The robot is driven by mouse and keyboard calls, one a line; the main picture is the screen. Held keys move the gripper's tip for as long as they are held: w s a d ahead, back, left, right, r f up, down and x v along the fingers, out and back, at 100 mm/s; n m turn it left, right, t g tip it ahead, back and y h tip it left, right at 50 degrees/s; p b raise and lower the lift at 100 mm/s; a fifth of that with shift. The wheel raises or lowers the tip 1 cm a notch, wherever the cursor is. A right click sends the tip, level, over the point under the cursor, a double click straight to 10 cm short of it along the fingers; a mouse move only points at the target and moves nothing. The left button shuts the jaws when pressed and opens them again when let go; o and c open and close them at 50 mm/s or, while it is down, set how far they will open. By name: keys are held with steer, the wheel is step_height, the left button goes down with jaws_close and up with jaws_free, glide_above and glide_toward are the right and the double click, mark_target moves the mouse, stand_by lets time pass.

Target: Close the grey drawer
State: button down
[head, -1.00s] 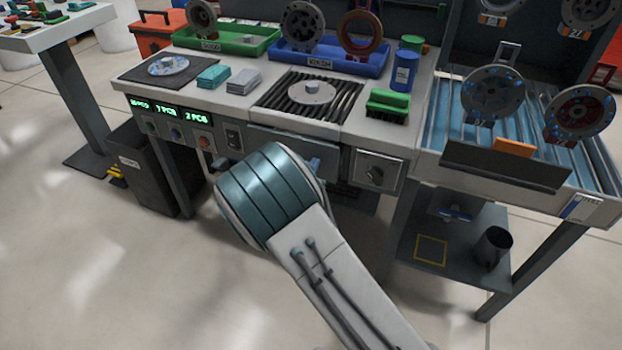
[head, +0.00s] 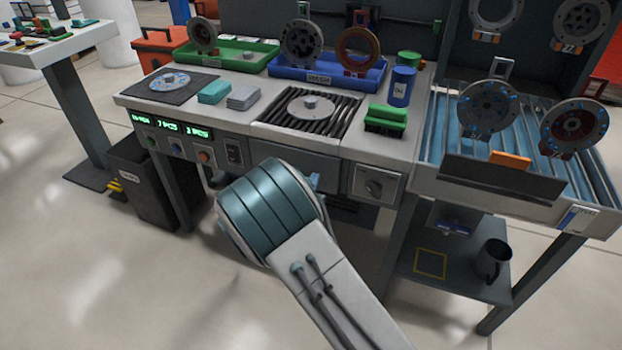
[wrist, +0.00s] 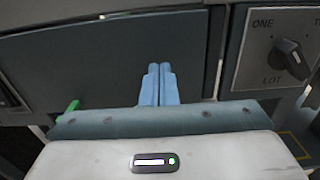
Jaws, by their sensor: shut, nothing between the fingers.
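The grey drawer (head: 278,151) is in the front of the workbench, between the button panel and the knob box. My arm hides much of its front in the head view. In the wrist view its plain dark grey front (wrist: 75,65) fills the upper left and middle. My gripper (wrist: 159,70) has its blue fingers together, with nothing between them. The fingertips point at the drawer front and overlap its lower right part in the picture. I cannot tell whether they touch it, or how far the drawer stands out.
The knob box (wrist: 278,50) is just right of the drawer. A dark bin (head: 145,185) stands under the bench's left end. A roller conveyor (head: 445,125) adjoins on the right, with a low shelf (head: 410,268) holding a black cup (head: 493,262). The floor at the left front is clear.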

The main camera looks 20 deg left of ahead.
steer(key=s+a+p, duration=0.1)
steer(key=s, duration=1.1)
steer(key=s+d+r+m+g+h+p, duration=0.1)
steer(key=d+r+m+g+h+p, duration=0.5)
steer(key=d, duration=0.9)
steer(key=s+d+r+m+g+h+p, duration=0.1)
steer(key=d+r+m+g+h+p, duration=0.15)
steer(key=d+r+m+g, duration=0.75)
steer(key=s+d+r+m+y+p, duration=0.4)
steer(key=s+d+r+m+y, duration=0.1)
steer(key=s+r+m, duration=0.2)
steer(key=s+d+r+m+y+p, duration=0.5)
steer(key=s+r+m, duration=0.2)
steer(key=m, duration=0.5)
steer(key=shift+s+r+t, duration=0.4)
steer(key=shift+r, duration=0.6)
